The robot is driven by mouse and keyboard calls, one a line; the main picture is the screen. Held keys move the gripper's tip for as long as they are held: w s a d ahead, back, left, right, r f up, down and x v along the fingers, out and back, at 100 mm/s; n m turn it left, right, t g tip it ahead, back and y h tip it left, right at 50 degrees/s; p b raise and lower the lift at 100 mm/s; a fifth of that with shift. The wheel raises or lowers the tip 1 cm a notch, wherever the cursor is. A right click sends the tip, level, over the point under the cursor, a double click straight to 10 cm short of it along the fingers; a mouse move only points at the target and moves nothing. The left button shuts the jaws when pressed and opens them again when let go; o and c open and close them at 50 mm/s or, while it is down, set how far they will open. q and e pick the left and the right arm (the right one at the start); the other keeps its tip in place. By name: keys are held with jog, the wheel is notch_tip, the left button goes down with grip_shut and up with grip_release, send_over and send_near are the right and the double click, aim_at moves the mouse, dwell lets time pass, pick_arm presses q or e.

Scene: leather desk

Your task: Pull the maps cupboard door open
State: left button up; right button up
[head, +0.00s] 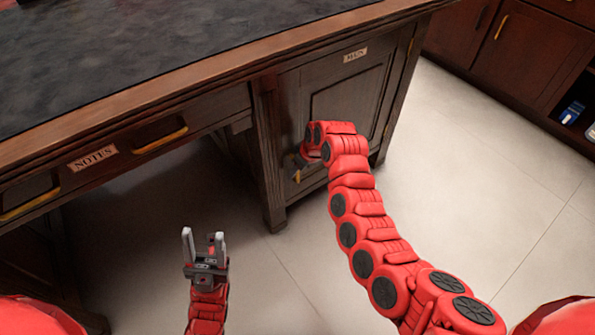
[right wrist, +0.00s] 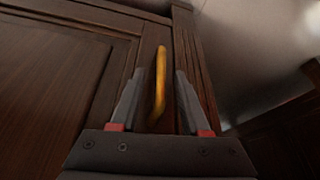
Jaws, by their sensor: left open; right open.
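The cupboard door (head: 345,90) is dark wood with a small paper label (head: 355,55) too small to read surely. It looks shut. Its yellow bar handle (right wrist: 160,75) runs along the door's edge strip in the right wrist view. My right gripper (right wrist: 158,90) is open, with one finger on each side of the handle; I cannot tell whether either touches it. In the head view my right gripper (head: 301,162) is partly hidden by its own arm at the door's left edge. My left gripper (head: 203,236) is open and empty, pointing up over the floor.
The dark desk top (head: 150,50) overhangs the cupboard. A drawer marked NOTES (head: 130,140) with a yellow handle (head: 160,140) is at the left. Light floor (head: 470,160) lies clear right of the door, up to other cabinets (head: 530,55).

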grip_shut()
dwell(0.3)
dwell(1.2)
